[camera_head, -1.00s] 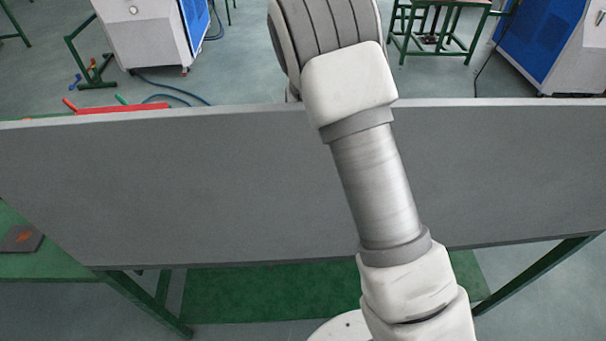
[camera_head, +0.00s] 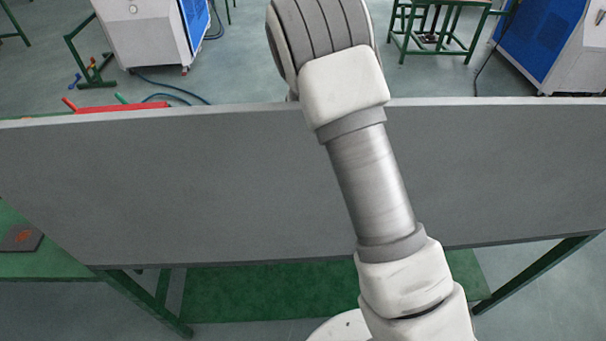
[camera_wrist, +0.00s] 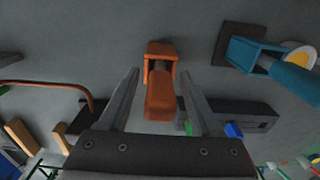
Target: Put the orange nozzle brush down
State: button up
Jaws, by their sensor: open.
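The orange nozzle brush (camera_wrist: 160,100) shows in the middle of the wrist view, against a grey surface. It has a frame-like far end and a solid, rounded near part. My gripper (camera_wrist: 161,74) is open, with one finger on each side of the brush and a visible gap on both sides. I cannot tell from this view whether the brush rests fully on the surface. In the head view the gripper and the brush are hidden; only my arm shows over the grey table (camera_head: 200,190).
In the wrist view a blue tool (camera_wrist: 255,58) lies at the right, near a dark block (camera_wrist: 245,117). An orange-brown curved handle (camera_wrist: 45,86) and yellow pieces (camera_wrist: 20,135) lie at the left. In the head view a red item (camera_head: 122,108) shows beyond the table's far left edge.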

notch_tip(320, 180, up, 12)
jog(key=shift+r, duration=0.15)
dwell(0.3)
